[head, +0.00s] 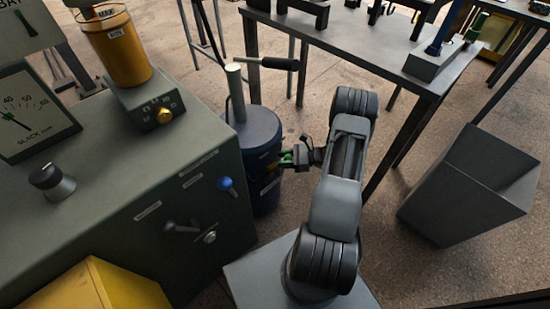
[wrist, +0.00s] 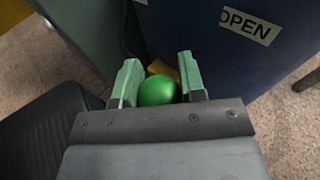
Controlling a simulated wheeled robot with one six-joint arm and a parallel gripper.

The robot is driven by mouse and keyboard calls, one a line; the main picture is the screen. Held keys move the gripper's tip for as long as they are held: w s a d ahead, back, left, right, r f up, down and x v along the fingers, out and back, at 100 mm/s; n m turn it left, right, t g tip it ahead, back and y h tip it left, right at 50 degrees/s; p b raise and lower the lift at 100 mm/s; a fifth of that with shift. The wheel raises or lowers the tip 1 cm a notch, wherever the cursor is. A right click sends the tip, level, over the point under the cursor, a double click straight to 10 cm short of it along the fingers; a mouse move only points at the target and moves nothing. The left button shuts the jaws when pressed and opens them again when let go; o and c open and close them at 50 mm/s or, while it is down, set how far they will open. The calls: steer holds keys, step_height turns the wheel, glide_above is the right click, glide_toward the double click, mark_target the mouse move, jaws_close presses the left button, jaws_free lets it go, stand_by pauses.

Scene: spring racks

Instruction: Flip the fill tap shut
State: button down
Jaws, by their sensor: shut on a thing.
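The fill tap shows as a round green knob (wrist: 158,91) in the wrist view, low on the side of a dark blue drum (head: 262,198). My gripper (head: 288,158) reaches the drum's right side in the head view. Its two pale green fingers (wrist: 157,70) stand on either side of the knob and are shut on it. A white label reading OPEN (wrist: 250,25) is on the drum, right of the knob in the wrist view. The tap's stem and body are mostly hidden behind the knob and fingers. In the head view the knob is hard to tell from the fingers.
A grey-green cabinet (head: 90,240) stands left of the drum, with a blue-knobbed lever (head: 227,186) on its front. A pump handle (head: 275,64) rises above the drum. A grey table (head: 350,42) is behind and a grey bin (head: 470,190) stands right.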

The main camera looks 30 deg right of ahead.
stand_by(0.3)
steer(key=c, duration=0.7)
jaws_free()
steer(key=shift+w, duration=0.1)
